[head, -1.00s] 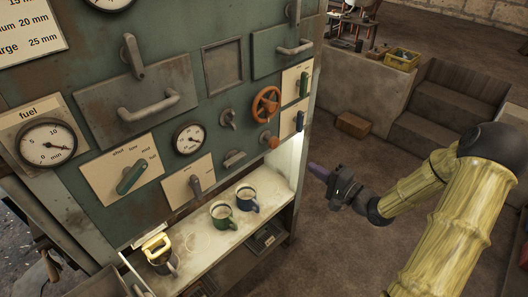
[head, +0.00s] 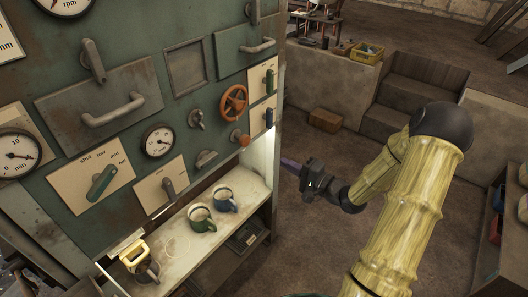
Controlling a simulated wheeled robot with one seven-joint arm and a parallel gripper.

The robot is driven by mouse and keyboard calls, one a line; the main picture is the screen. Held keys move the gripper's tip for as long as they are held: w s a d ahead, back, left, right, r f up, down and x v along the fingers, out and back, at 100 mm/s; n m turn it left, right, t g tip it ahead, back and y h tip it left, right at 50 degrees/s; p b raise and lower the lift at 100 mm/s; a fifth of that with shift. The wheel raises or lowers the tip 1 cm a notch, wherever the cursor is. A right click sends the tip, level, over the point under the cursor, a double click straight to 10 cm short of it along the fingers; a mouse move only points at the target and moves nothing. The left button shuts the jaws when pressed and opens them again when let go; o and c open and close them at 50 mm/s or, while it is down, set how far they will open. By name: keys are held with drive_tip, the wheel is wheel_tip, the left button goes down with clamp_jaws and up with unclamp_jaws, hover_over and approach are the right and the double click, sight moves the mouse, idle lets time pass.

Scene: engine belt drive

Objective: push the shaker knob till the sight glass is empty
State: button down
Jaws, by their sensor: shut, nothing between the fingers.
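An orange round knob (head: 240,138) sticks out of the green machine panel, below an orange handwheel; it looks like the shaker knob, though no label on it can be read. A square framed recess (head: 186,66) with a dull grey face may be the sight glass; I cannot tell whether anything is in it. My gripper (head: 284,162), with purple fingers, is shut and empty. It is in the air right of the panel's edge, apart from the knob, its fingers pointing left toward the machine.
The orange handwheel (head: 233,103) and a small grey tap (head: 197,119) stand near the knob. Open floor lies right of the machine.

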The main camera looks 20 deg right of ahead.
sight(246, 141)
drive_tip(key=p+x, duration=0.3)
drive_tip(key=x, duration=1)
drive_tip(key=shift+w+a, duration=0.15)
drive_tip(key=shift+a, duration=0.1)
drive_tip(key=shift+x, duration=1.4)
drive_tip(key=shift+d+r, duration=0.1)
drive_tip(key=shift+d, duration=0.2)
drive_tip(key=b+v, duration=0.1)
drive_tip(key=v, duration=1.3)
drive_tip(key=shift+a+b, duration=0.15)
drive_tip(key=shift+b, duration=0.15)
